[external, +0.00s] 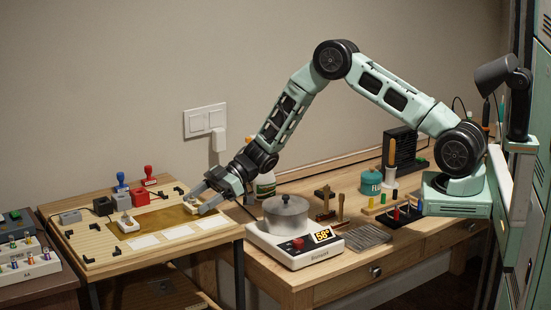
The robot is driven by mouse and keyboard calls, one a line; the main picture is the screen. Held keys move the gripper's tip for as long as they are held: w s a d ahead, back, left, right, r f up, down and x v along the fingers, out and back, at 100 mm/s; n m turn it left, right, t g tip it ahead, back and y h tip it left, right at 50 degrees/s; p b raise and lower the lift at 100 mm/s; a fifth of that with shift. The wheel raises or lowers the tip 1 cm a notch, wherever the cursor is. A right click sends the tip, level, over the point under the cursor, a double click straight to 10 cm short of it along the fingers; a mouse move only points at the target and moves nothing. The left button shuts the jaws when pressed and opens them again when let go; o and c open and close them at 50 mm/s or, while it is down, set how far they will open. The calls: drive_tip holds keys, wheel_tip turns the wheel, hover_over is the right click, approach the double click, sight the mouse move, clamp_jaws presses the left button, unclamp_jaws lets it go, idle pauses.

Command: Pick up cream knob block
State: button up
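My gripper (200,201) is over the right part of the wooden board (90,257) on the left table, fingers spread and pointing down to the left. A small cream block (190,205) is at the fingertips, partly hidden; I cannot tell whether they touch it. Two other pale blocks with knobs stand further left on the board: one (121,201) behind and one (128,225) nearer the front. Which one the task names is not clear from this view.
A red block (141,196), a dark block (103,206), a grey block (70,217) and blue (121,181) and red (150,174) stamps stand on the board. Flat white pads (178,232) line its front. A pot (286,213) on a scale (296,251) stands right of the gripper.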

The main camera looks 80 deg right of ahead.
drive_tip(key=c, duration=0.6)
drive_tip(key=shift+r, duration=0.1)
